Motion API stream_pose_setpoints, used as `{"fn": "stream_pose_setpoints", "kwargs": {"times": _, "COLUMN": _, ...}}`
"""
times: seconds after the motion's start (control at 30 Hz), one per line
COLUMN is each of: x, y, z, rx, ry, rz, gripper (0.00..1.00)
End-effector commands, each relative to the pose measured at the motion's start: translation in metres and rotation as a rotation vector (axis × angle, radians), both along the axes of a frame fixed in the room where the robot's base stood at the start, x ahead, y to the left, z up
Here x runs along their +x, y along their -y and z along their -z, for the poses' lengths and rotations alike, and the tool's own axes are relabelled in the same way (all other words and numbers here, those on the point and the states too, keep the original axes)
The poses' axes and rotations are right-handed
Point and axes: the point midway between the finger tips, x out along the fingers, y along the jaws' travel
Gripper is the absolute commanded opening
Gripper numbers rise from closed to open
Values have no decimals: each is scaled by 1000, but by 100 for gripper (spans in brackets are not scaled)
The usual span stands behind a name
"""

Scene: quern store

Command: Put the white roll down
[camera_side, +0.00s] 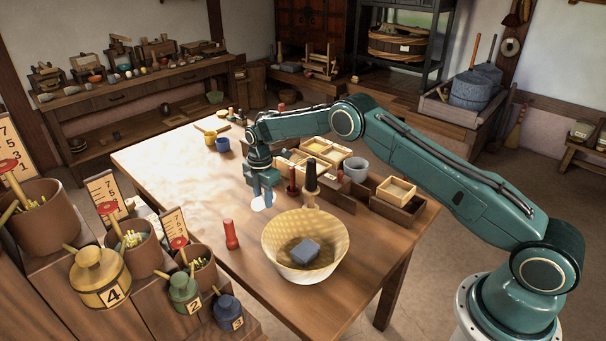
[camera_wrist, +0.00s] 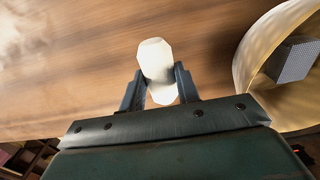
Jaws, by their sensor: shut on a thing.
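The white roll (camera_wrist: 157,62) is between the two fingers of my gripper (camera_wrist: 160,85) in the wrist view. My gripper is shut on it. In the side view the white roll (camera_side: 258,204) shows under my gripper (camera_side: 263,192), over the wooden table (camera_side: 160,165), to the left of the large bowl. I cannot tell whether the roll's lower end touches the table or hangs just above it.
A pale bowl (camera_side: 335,245) with a grey block (camera_side: 305,251) in it stands close to the right of my gripper. A red cylinder (camera_side: 231,234) stands in front. Wooden boxes (camera_side: 397,190) and a grey cup (camera_side: 355,169) stand behind to the right. The table's left part is mostly clear.

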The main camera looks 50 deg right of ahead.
Motion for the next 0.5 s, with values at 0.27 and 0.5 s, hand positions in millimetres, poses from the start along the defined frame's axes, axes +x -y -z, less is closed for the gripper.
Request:
{"fn": "stream_pose_setpoints", "kwargs": {"times": 0.27, "x": 0, "y": 0, "z": 5, "rx": 0, "ry": 0, "rz": 0, "gripper": 10}}
{"fn": "stream_pose_setpoints", "kwargs": {"times": 0.5, "x": 0, "y": 0, "z": 30, "rx": 0, "ry": -1, "rz": 0, "gripper": 10}}
